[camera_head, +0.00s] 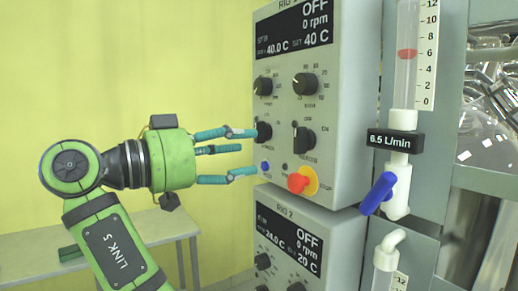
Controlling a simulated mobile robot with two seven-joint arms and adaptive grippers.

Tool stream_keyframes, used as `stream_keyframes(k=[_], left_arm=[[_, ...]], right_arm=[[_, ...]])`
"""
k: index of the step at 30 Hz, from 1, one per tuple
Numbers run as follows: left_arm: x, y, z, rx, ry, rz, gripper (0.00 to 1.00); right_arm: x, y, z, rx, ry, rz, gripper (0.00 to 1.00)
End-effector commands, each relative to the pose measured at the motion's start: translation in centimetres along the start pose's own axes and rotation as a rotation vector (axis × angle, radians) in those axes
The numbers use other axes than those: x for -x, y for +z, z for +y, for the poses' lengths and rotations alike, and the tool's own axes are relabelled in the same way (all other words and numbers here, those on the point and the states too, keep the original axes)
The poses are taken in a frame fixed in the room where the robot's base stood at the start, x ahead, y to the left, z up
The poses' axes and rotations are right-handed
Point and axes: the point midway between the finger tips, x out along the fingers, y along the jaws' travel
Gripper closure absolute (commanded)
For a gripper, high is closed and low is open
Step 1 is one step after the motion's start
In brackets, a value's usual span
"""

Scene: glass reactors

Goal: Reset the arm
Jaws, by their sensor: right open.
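My right arm, green and black, reaches in from the lower left. Its gripper (246,151) has teal fingers spread apart and empty, pointing right at the left edge of the grey RIG 1 control box (345,120). The upper fingertip overlaps the lower-left black knob (264,131) in the picture; I cannot tell whether they touch. The lower fingertip is near a small blue button (265,166). RIG 1's display (295,32) reads OFF, 0 rpm, 40.0 C and set 40 C. My left gripper is not in view.
A red emergency knob (298,183) on a yellow base is right of the fingers. RIG 2's box (305,245) is below. A flow meter (405,60) reading 6.5 L/min and a blue valve handle (377,194) stand right. A pale table (150,229) is behind my arm.

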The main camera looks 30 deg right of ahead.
Motion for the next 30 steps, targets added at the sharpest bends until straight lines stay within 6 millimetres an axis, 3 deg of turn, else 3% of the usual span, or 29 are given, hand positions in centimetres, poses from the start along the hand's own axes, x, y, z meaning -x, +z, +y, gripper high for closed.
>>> stream_keyframes(k=[17,20,23,25,30], left_arm=[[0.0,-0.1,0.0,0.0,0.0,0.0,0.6],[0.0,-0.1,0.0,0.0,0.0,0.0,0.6],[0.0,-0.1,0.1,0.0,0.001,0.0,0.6],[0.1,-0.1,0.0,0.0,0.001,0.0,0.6],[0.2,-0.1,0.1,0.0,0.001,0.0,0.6]], right_arm=[[0.6,0.1,0.0,0.003,0.0,0.001,0.5],[0.3,0.9,-1.2,0.046,-0.019,0.011,0.5],[-0.3,3.6,-4.5,0.167,-0.078,0.04,0.5],[-0.9,6.7,-7.8,0.288,-0.145,0.064,0.5],[-1.9,17.4,-15.1,0.59,-0.35,0.096,0.5]])
